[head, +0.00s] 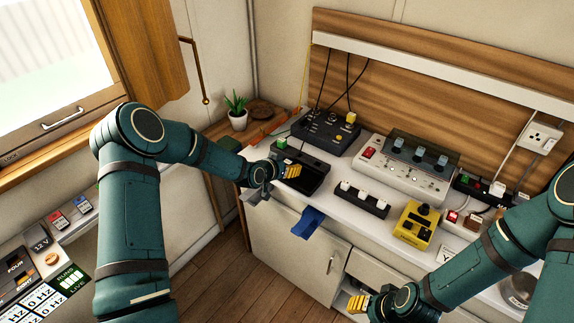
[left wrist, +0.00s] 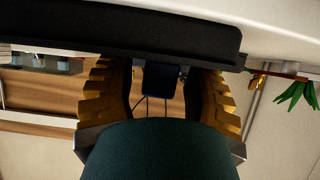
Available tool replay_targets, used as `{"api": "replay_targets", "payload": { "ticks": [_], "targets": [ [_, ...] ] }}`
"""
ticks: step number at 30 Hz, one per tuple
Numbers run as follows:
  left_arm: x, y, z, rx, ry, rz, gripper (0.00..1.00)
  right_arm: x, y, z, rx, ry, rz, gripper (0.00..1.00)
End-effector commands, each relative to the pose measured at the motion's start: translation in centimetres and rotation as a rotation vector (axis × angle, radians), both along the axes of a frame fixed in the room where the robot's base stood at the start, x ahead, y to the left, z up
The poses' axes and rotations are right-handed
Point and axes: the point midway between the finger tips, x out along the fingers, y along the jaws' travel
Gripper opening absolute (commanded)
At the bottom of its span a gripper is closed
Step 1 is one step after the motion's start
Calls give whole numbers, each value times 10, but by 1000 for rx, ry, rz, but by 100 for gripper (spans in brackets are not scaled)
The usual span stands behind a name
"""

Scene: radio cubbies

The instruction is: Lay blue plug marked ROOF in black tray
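The black tray (head: 312,184) sits on the white counter near its left end. My left gripper (head: 292,171) is low at the tray's left side. In the left wrist view, a dark wall (left wrist: 120,38), apparently the tray's, crosses the top. A dark blue block (left wrist: 161,79), probably the plug, shows between the left fingers (left wrist: 160,85), with gaps on both sides. Its ROOF mark cannot be read, and the left hand hides it in the head view. My right gripper (head: 368,303) is low in front of the counter, and its finger opening is unclear.
A black radio (head: 325,132) stands behind the tray, with a grey console (head: 405,165) to its right. A black socket strip (head: 361,199) and a yellow device (head: 415,225) stand nearer. A blue cloth (head: 307,222) hangs over the counter's front edge.

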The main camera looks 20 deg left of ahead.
Motion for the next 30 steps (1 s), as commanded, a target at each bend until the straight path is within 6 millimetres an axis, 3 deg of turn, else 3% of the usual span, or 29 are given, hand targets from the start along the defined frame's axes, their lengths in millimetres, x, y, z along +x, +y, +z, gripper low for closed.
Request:
{"api": "replay_targets", "payload": {
  "ticks": [9, 24, 30],
  "targets": [
    [-1, 1, 5, 0, 0, 1, 51, -1, 0, 5, 0, 2, 1, 47],
    [-79, 30, 50, 1, 0, 2, 51, -3, 0, 18, 1, 8, 2, 47],
    [-95, 36, 59, 0, 0, 1, 51, -4, 0, 20, 2, 9, 3, 47]
  ]
}}
